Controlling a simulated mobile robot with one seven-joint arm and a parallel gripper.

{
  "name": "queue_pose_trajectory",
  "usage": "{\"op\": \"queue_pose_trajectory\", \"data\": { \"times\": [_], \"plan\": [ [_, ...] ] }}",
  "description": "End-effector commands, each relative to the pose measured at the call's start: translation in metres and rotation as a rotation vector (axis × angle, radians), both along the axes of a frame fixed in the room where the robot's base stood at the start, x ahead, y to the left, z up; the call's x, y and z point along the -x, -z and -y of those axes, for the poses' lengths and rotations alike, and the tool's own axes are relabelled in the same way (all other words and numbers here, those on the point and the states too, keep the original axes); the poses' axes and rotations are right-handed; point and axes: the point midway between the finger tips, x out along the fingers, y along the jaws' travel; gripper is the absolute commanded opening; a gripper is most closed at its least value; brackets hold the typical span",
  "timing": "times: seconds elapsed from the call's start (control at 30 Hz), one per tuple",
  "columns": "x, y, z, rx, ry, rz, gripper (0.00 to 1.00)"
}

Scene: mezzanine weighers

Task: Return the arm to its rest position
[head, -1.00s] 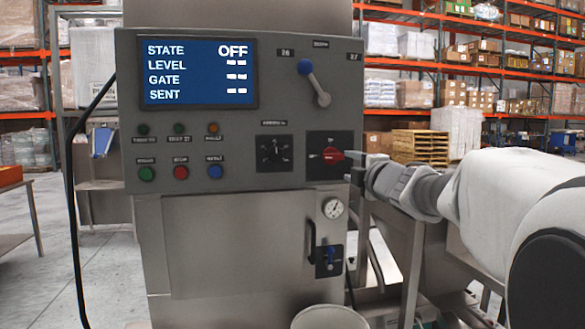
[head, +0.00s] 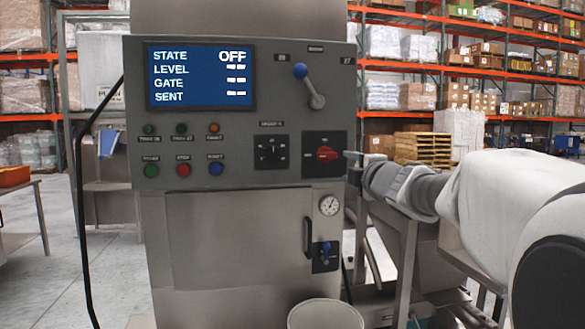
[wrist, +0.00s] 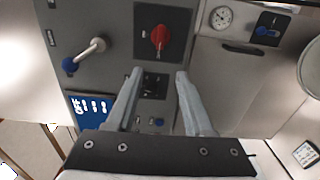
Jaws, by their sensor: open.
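My gripper (head: 350,156) is at the right edge of the grey control panel (head: 225,220), close to the red rotary knob (head: 327,154). In the wrist view its two fingers (wrist: 160,74) are spread apart with nothing between them. The red knob (wrist: 159,38) lies beyond the fingertips, clear of them as far as I can see. My arm reaches in from the right of the head view. The panel's screen (head: 200,76) reads STATE OFF, with dashes for LEVEL, GATE and SENT.
A blue-knobbed lever (head: 310,86) sits above the red knob. A pressure gauge (head: 330,206) and a small blue valve handle (head: 326,252) are below. A pale bucket (head: 325,314) stands in front. A black cable (head: 80,200) hangs at the left. Racks of boxes fill the background.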

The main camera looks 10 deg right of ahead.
Motion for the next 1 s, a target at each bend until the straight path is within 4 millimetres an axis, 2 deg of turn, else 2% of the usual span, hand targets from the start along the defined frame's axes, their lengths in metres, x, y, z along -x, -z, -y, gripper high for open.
{"op": "queue_pose_trajectory", "data": {
  "times": [0.37,0.47,0.53,0.67,0.77,0.87,1.0],
  "plan": [
    [0.001,0.000,0.000,-0.006,0.004,-0.001,0.53],
    [0.010,0.001,-0.001,-0.063,0.038,-0.015,0.53],
    [0.024,0.005,-0.001,-0.149,0.092,-0.040,0.53],
    [0.068,0.031,-0.002,-0.405,0.239,-0.128,0.53],
    [0.112,0.066,-0.009,-0.628,0.361,-0.225,0.53],
    [0.161,0.108,-0.023,-0.844,0.480,-0.341,0.53],
    [0.236,0.173,-0.053,-1.113,0.640,-0.533,0.53]
  ]
}}
